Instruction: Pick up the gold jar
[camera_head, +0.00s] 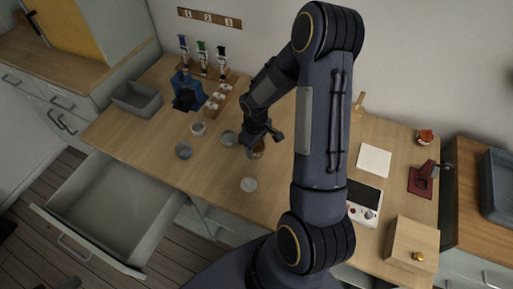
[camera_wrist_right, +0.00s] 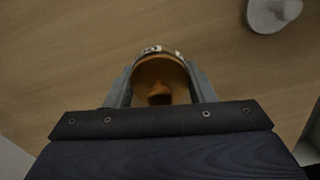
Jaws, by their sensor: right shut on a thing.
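The gold jar (camera_wrist_right: 160,72) shows between the two fingers of my right gripper (camera_wrist_right: 160,95) in the right wrist view. The fingers are shut on its sides. I cannot tell whether the jar touches the table. My left gripper is not in view.
A blue stand (camera_head: 186,92), a bottle rack (camera_head: 207,75) and a grey bin (camera_head: 138,99) stand at the back left. An open drawer (camera_head: 110,215) juts out at the front left. A wooden box (camera_head: 411,245) stands right.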

